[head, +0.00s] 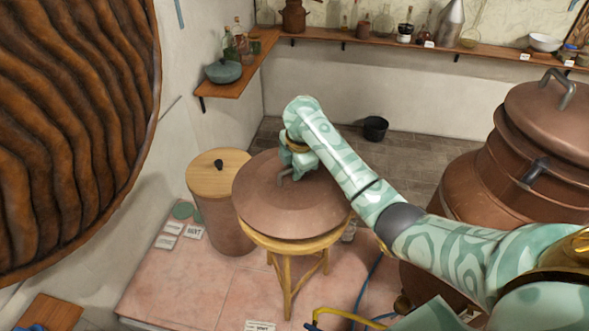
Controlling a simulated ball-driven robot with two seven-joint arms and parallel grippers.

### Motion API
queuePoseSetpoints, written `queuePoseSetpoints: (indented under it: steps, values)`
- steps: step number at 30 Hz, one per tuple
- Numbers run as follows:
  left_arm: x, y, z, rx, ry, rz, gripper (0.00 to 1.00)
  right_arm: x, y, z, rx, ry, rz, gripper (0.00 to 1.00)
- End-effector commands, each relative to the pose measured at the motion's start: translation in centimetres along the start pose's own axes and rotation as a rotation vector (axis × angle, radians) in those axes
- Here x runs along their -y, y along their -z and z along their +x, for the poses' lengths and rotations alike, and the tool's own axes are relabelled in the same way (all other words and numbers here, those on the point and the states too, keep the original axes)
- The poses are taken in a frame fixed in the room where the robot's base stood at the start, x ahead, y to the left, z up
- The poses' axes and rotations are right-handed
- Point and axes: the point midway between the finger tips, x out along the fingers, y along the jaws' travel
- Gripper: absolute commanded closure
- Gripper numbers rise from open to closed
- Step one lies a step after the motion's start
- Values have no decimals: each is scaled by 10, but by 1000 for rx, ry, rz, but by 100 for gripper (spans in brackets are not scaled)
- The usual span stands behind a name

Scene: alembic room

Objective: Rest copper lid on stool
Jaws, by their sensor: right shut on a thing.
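The copper lid (265,205) is a wide, shallow brown disc with a bent metal handle (284,177) on its top. It lies over the round wooden stool (290,247), whose yellowish rim and legs show below it. The lid appears level and covers the stool's seat; I cannot tell whether its whole underside touches. My right gripper (291,174) comes down from above and is shut on the lid's handle, partly hiding it. My left gripper is not in view.
A copper drum with a wooden top (218,173) stands close on the left of the stool. A large copper still (540,140) with its own lid is at the right. Blue and yellow hoses (350,316) lie in front. Wall shelves (390,42) run behind.

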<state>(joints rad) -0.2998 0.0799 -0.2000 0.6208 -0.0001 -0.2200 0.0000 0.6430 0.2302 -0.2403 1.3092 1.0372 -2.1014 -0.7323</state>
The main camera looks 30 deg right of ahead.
Motion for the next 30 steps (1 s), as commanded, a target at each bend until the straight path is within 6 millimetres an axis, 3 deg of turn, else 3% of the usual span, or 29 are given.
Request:
queuePoseSetpoints:
  steps: [30]
  values:
    - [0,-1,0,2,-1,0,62,3,0,13,0,-3,0,100]
